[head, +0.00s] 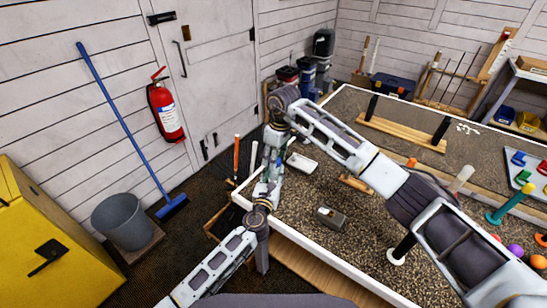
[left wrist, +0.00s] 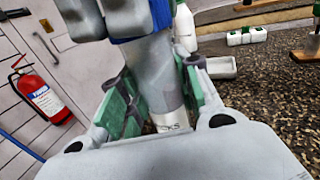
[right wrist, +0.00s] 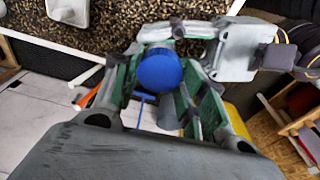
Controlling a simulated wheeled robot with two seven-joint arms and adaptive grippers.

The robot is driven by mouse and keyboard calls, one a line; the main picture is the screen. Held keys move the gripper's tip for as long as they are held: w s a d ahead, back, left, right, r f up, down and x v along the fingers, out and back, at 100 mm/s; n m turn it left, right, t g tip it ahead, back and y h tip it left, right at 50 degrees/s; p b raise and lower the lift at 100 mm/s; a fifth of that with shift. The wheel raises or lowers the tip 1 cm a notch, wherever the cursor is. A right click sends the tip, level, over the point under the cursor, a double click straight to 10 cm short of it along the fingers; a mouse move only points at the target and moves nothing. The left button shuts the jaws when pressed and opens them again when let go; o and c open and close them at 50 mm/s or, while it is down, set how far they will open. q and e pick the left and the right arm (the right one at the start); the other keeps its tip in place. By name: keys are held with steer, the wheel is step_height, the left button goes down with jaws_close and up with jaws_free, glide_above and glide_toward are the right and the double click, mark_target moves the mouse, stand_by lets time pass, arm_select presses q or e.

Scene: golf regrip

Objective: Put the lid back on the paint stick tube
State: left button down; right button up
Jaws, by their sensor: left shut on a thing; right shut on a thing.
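The paint stick tube (left wrist: 160,75) is a pale grey cylinder with dark lettering low on its side. My left gripper (head: 264,188) is shut on it, with green pads on both sides in the left wrist view. The blue lid (right wrist: 158,70) is round and sits between the green pads of my right gripper (head: 274,142), which is shut on it. In the left wrist view the lid (left wrist: 160,14) shows as blue at the tube's upper end, beside the right fingers. I cannot tell whether it is seated. In the head view the arms largely hide tube and lid.
A pebbled table (head: 290,215) with a white rim lies right of the grippers. It carries a white dish (head: 302,162), a grey block (head: 330,218) and a wooden rack (head: 400,132). A blue broom (head: 125,125), grey bucket (head: 123,222) and fire extinguisher (head: 166,112) stand left.

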steer(key=shift+r, duration=0.1)
steer(key=o, duration=0.6)
steer(key=shift+d, duration=0.1)
steer(key=shift+r, duration=2.15)
steer(key=shift+r, duration=0.1)
